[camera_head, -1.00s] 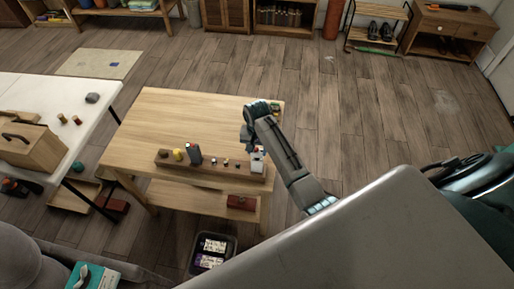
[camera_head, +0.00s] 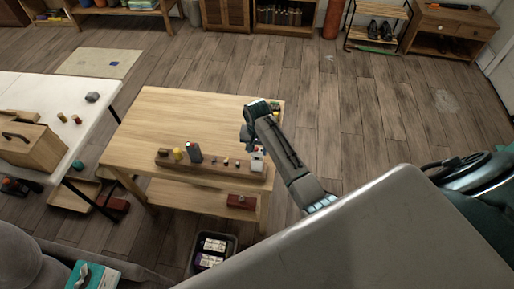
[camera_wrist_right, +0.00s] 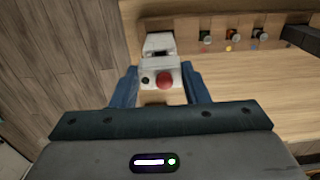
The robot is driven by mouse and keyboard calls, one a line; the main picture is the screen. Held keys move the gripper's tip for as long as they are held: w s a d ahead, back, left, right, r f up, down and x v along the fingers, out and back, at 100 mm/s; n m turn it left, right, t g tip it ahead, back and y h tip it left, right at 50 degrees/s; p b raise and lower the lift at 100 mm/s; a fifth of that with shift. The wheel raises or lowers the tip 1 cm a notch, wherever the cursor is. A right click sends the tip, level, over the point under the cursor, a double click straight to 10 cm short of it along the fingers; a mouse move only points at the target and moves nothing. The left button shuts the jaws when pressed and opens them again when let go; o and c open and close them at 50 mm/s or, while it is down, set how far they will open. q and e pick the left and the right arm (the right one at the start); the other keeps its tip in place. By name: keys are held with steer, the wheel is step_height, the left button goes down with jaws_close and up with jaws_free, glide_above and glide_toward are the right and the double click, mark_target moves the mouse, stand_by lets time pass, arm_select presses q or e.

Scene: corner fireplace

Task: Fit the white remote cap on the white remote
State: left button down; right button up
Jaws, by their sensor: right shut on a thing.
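The white remote (camera_head: 257,165) stands at the right end of a long wooden rack on the wooden table. In the right wrist view its pale body (camera_wrist_right: 159,43) shows just beyond the fingertips. My right gripper (camera_wrist_right: 160,84) is shut on the white remote cap (camera_wrist_right: 146,80), a small white piece with a red button and a dark dot. The cap is close against the remote; whether it is seated is hidden. In the head view the right gripper (camera_head: 247,138) is above the rack's right end. My left gripper is not in view.
A white table (camera_head: 52,95) stands at left. A dark bin (camera_head: 211,250) is on the floor.

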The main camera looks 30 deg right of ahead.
steer(key=shift+f, duration=1.3)
stand_by(0.4)
steer(key=o, duration=1)
steer(key=shift+c, duration=0.2)
steer(key=shift+r+b, duration=0.1)
steer(key=shift+b, duration=0.2)
